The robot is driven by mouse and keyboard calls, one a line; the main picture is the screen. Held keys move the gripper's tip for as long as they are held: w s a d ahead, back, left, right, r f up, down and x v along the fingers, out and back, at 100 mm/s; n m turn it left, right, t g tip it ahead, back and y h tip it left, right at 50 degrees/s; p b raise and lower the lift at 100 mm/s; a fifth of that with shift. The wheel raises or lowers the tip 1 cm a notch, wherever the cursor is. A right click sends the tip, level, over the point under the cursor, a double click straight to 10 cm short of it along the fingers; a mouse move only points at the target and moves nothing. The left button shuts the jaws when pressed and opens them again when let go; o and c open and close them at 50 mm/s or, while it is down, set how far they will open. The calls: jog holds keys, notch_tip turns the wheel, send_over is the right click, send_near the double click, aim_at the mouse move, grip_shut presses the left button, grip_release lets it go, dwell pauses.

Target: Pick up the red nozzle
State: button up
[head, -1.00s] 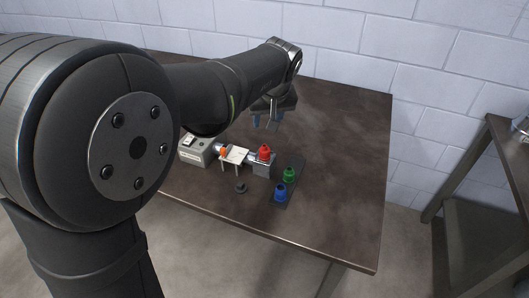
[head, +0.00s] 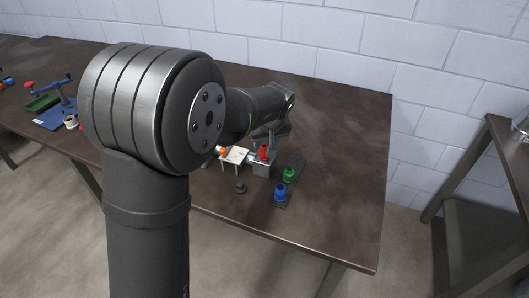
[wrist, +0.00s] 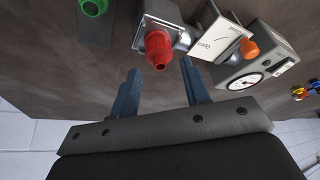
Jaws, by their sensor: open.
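The red nozzle (head: 264,152) stands upright on a grey metal block (head: 263,170) in the head view. In the wrist view the red nozzle (wrist: 158,46) points toward me, lined up with the gap between my fingers. My gripper (wrist: 160,68) is open and empty, with a blue finger to each side of that gap. Whether the fingertips reach the nozzle's depth is hard to tell. In the head view my arm partly hides my gripper (head: 262,139), which is close above and behind the nozzle.
A green nozzle (head: 289,174) and a blue nozzle (head: 280,192) stand on a dark strip to the right. A white plate (head: 235,155), an orange part (wrist: 249,48) and a gauge box (wrist: 250,76) are beside the block. A dark knob (head: 240,187) is in front.

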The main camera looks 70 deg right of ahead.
aim_at(265, 148)
jog(key=x, duration=0.4)
jog(key=shift+s+f, duration=0.1)
jog(key=shift+f, duration=0.35)
jog(key=c, duration=0.7)
